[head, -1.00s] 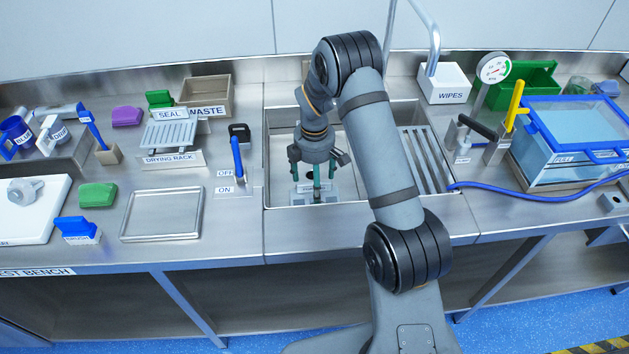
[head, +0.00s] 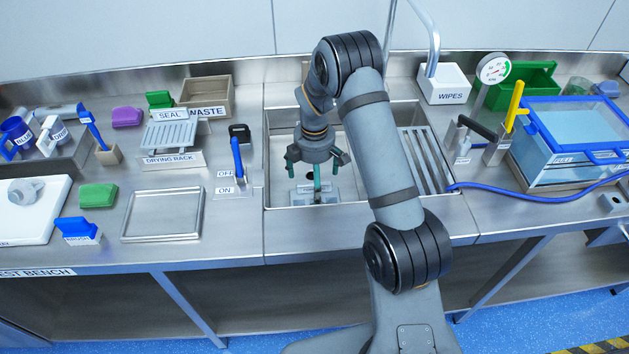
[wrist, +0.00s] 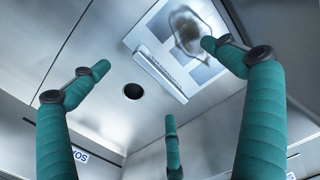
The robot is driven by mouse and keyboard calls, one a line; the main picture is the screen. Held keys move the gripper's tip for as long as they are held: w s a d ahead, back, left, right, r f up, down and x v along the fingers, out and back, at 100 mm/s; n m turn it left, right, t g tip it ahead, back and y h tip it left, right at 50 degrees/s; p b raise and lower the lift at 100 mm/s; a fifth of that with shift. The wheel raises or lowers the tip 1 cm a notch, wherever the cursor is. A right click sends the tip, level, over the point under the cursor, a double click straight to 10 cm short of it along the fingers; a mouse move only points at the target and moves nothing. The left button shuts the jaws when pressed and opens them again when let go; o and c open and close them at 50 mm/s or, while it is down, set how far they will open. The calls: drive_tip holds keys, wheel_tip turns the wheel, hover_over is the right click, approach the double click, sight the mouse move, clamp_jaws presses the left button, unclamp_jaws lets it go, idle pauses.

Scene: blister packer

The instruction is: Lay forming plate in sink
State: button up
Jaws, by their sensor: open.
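The forming plate (head: 329,197) lies on the sink floor, near the front of the left basin. In the wrist view the plate (wrist: 165,42) is pale, with a dark smudge and a raised labelled bar along one edge. My gripper (head: 316,180) is inside the sink (head: 281,150), just above the plate. In the wrist view my gripper (wrist: 158,78) has its green fingers spread wide, with nothing held between them. The fingers hide part of the plate in the head view.
A dark round drain hole (wrist: 133,91) is in the sink floor beside the plate. A ribbed drainboard (head: 427,160) is at the sink's right. The drying rack (head: 170,135), an empty metal tray (head: 162,214) and a lever switch (head: 238,155) stand left of the sink.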

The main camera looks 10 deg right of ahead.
drive_tip(key=shift+r+p, duration=2.55)
drive_tip(key=shift+r, duration=0.8)
drive_tip(key=shift+r, duration=0.1)
